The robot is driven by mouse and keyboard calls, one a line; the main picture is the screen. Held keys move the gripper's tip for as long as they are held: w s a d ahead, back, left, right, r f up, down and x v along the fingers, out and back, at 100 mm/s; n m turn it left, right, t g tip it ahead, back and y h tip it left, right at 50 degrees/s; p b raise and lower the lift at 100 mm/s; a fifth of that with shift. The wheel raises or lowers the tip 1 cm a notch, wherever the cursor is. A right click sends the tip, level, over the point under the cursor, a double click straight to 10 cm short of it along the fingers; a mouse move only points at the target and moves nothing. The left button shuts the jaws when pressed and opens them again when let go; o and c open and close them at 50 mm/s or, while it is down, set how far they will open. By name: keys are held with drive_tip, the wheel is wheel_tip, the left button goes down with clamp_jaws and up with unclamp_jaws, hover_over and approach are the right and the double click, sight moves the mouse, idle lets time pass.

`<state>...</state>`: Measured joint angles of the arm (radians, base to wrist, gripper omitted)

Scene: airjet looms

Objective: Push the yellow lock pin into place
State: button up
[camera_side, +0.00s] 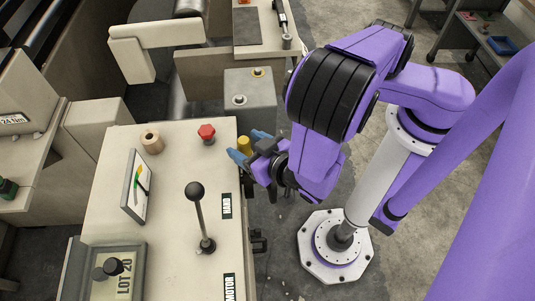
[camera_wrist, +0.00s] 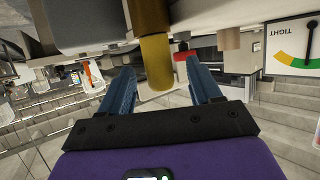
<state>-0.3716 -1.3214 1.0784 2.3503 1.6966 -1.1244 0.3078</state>
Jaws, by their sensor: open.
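The yellow lock pin (camera_side: 244,145) stands at the right edge of the cream machine top in the side view. In the wrist view the yellow lock pin (camera_wrist: 157,62) hangs down in the picture from a darker brown shank, between the two blue fingers. My gripper (camera_side: 249,147) has its blue fingers around the pin, one on each side. In the wrist view my gripper (camera_wrist: 158,82) is open, with a gap visible between the pin and each finger. Where the pin enters the machine is hidden in the side view.
A red knob (camera_side: 207,133), a wooden spool (camera_side: 152,141) and a black-knobbed lever (camera_side: 200,215) stand on the machine top. A tension gauge plate (camera_side: 136,186) is at left. A grey box (camera_side: 250,93) with two small fittings sits just behind the pin.

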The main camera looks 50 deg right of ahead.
drive_tip(key=s+a+r+n+g+y, duration=0.2)
drive_tip(key=s+a+g+y, duration=0.3)
drive_tip(key=s+g, duration=0.4)
drive_tip(key=s+d+r+n+g+y, duration=0.1)
drive_tip(key=s+d+r+n+g, duration=0.1)
drive_tip(key=s+r+n+g, duration=0.3)
drive_tip(key=w+d+r+n+h, duration=0.1)
drive_tip(key=d+r, duration=0.4)
drive_tip(key=d, duration=0.6)
drive_tip(key=w+d+r+n+h, duration=0.1)
drive_tip(key=d+r+n+h, duration=0.2)
drive_tip(key=d+r+n, duration=0.3)
drive_tip(key=d, duration=0.5)
drive_tip(key=shift+w+t, duration=0.2)
drive_tip(key=shift+t, duration=0.2)
drive_tip(key=shift+c, duration=0.3)
drive_tip(key=shift+w+a, duration=0.1)
drive_tip(key=shift+a, duration=0.05)
